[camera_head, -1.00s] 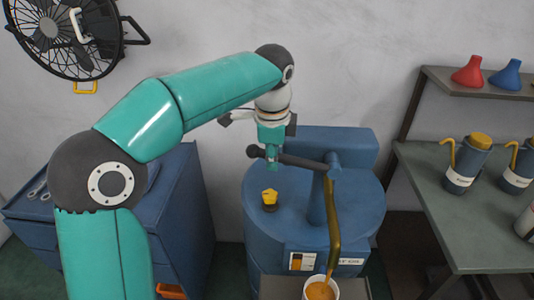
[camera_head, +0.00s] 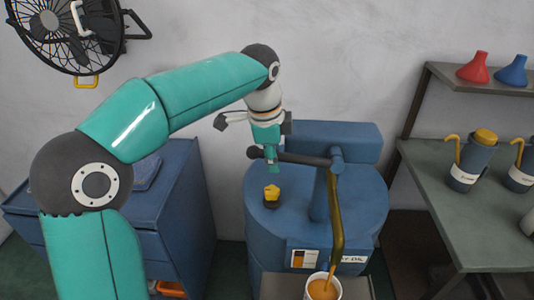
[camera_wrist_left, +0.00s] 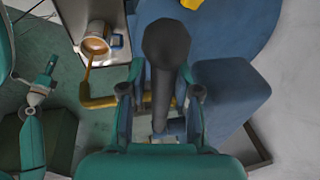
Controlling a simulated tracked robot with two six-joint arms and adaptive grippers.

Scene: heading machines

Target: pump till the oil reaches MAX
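A blue oil drum (camera_head: 275,222) carries a pump with a dark lever (camera_head: 302,159) ending in a round knob (camera_head: 254,152). A bent brass spout (camera_head: 335,215) comes down over a white cup (camera_head: 337,291) with orange oil (camera_head: 322,288) in it, and a thin stream runs from the spout. I cannot read a MAX mark. My left gripper (camera_head: 271,160) is at the lever near the knob. In the left wrist view, the lever (camera_wrist_left: 162,85) lies between its spread fingers (camera_wrist_left: 162,102). An arm end, apparently my right gripper (camera_wrist_left: 42,85), hangs left there; its fingers are unclear.
A blue cabinet (camera_head: 180,225) stands left of the drum. A yellow cap (camera_head: 271,194) sits on the drum top. A green bench (camera_head: 440,205) with oil cans (camera_head: 470,165) stands right, below a shelf (camera_head: 455,80) with red and blue funnels. A fan (camera_head: 65,35) is at upper left.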

